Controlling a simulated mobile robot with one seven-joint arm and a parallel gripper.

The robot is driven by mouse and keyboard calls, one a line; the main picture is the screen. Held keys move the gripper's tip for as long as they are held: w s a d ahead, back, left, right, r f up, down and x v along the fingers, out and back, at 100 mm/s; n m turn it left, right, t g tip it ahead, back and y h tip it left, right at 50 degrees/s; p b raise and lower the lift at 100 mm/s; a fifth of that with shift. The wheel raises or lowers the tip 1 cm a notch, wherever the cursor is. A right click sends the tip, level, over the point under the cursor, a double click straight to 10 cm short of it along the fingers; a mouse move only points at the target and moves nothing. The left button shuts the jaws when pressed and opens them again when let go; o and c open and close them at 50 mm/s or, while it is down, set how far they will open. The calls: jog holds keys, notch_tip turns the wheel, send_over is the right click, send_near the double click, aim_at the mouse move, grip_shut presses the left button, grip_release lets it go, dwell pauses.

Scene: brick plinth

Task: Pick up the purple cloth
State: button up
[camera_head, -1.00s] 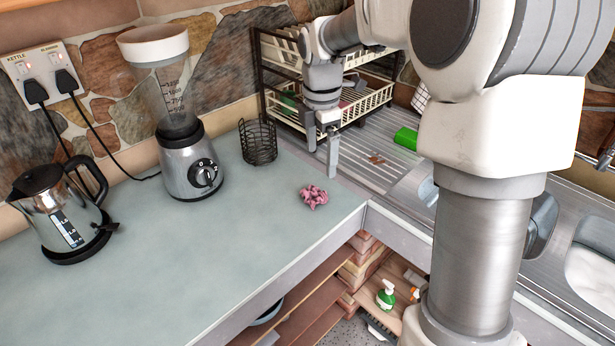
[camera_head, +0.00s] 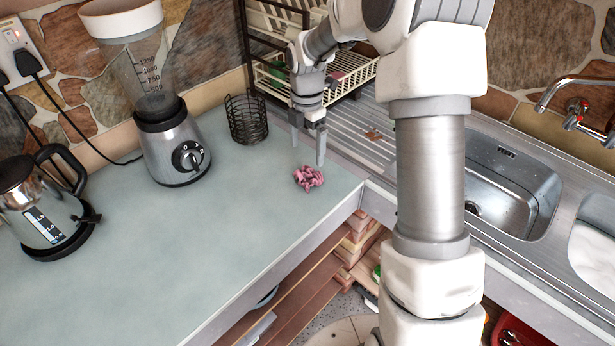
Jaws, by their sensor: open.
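The purple cloth (camera_head: 308,179) is a small crumpled pinkish-purple bundle on the pale green worktop (camera_head: 230,230), near its right end. My gripper (camera_head: 307,156) points down just behind and above the cloth, with its two fingers apart. Nothing is between the fingers. In this view I cannot tell exactly how high the fingertips are above the worktop.
A black wire basket (camera_head: 247,118), a blender (camera_head: 172,145) and a kettle (camera_head: 42,205) stand left of the cloth. A dish rack (camera_head: 345,75) stands behind my gripper. A steel sink (camera_head: 510,190) lies to the right. The worktop's front is clear.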

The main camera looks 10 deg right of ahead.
aim_at(308, 173)
notch_tip(308, 173, down, 9)
jog(key=shift+d, duration=0.15)
dwell(0.4)
jog(key=shift+c, duration=0.3)
jog(key=c, duration=1.1)
jog(key=shift+c, duration=0.2)
